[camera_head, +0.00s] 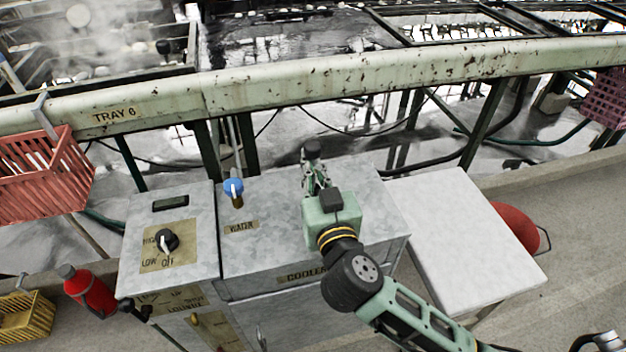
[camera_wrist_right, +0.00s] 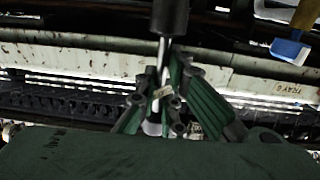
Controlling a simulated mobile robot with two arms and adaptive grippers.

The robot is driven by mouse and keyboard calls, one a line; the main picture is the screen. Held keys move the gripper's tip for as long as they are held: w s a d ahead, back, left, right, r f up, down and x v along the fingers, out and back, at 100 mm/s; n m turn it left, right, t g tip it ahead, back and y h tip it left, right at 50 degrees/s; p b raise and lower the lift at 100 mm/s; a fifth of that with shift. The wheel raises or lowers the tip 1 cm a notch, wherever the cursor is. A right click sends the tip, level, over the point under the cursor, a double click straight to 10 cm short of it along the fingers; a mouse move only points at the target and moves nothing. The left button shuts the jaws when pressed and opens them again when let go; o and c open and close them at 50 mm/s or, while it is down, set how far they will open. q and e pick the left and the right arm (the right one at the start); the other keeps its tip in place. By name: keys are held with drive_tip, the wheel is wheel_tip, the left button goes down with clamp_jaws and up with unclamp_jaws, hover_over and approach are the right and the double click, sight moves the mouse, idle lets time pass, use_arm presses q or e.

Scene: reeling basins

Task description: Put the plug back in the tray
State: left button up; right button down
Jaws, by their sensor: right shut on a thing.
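My right gripper (camera_head: 314,170) is shut on the plug, above the grey metal cabinet top. The plug's black end (camera_head: 312,148) sticks up beyond the fingers. In the right wrist view the plug (camera_wrist_right: 170,18) shows as a black cylinder with a shiny metal stem, running down between the green fingers (camera_wrist_right: 165,110). A small pale tag is at the stem. Its lower end is hidden. The tray (camera_head: 160,62) lies behind the long worn rail at the upper left, with steam and pale round things in it. The rail carries the label TRAY 6 (camera_head: 115,115). My left gripper is not in view.
The cabinet has a blue-handled water tap (camera_head: 234,188) and a black HIGH/LOW/OFF knob (camera_head: 167,240). The long rail (camera_head: 400,75) stands between the cabinet and the basins. A red basket (camera_head: 45,175) hangs at left. A white side table (camera_head: 470,240) is bare at right.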

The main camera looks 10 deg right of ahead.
drive_tip(key=shift+f, duration=0.85)
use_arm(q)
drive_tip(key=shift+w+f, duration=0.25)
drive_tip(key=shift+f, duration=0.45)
use_arm(e)
drive_tip(key=shift+r, duration=0.1)
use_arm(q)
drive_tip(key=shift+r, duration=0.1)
use_arm(e)
drive_tip(key=c, duration=1.9)
unclamp_jaws()
drive_tip(key=shift+f, duration=0.2)
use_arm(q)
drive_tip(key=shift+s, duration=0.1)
use_arm(e)
drive_tip(key=shift+o, duration=0.2)
